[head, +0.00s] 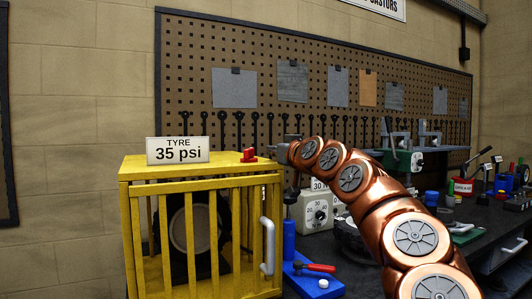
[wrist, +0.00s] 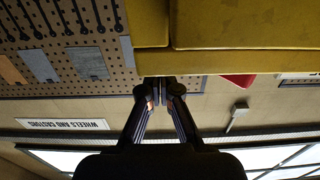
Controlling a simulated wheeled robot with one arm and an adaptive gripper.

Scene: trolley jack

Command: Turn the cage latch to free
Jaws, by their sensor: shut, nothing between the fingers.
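The yellow cage (head: 130,230) stands at the left of the head view with a dark wheel (head: 190,230) behind its bars. A red latch (head: 249,155) sits on the cage's top near the right edge. My gripper (head: 284,153) is just right of the latch, at about the height of the cage top. In the wrist view, which looks upside down, my gripper (wrist: 161,82) is shut and empty close to the yellow cage edge (wrist: 220,60). The red latch (wrist: 238,80) shows to its right, apart from the fingers. Whether the fingertips touch the cage I cannot tell.
A "TYRE 35 psi" sign (head: 178,150) stands on the cage top. A grey handle (head: 267,245) is on the cage's front right. A blue tray (head: 315,284) with a red-handled tool lies on the dark bench beside it. A pegboard (head: 300,75) is behind.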

